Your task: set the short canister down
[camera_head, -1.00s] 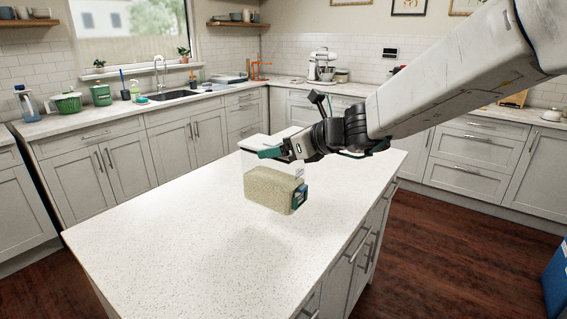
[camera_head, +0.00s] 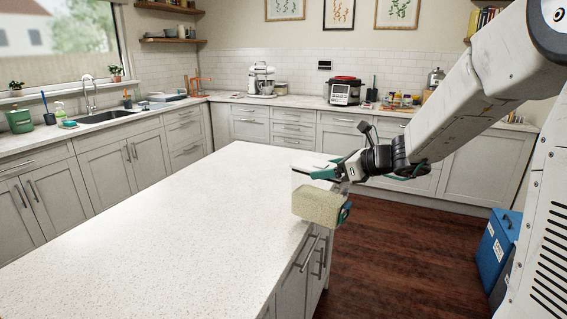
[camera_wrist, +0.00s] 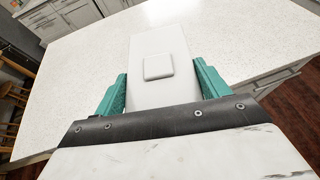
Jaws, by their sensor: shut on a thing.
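The short canister (camera_head: 318,206) is a clear box with a white lid and pale grains inside. It is held in the air by the island's right edge in the head view. My gripper (camera_head: 334,176) is shut on it near the lid, with teal fingers on its sides. In the wrist view the white lid (camera_wrist: 160,55) with a raised square lies between the fingers of my gripper (camera_wrist: 160,88). The canister's underside is hidden, and I cannot tell its exact height over the island.
The white speckled island top (camera_head: 150,225) is bare and wide to the left of the canister. Drawers with handles (camera_head: 312,255) run down its right side. A blue bin (camera_head: 495,245) stands on the wooden floor at right. Back counters hold a mixer (camera_head: 261,78) and a cooker (camera_head: 344,91).

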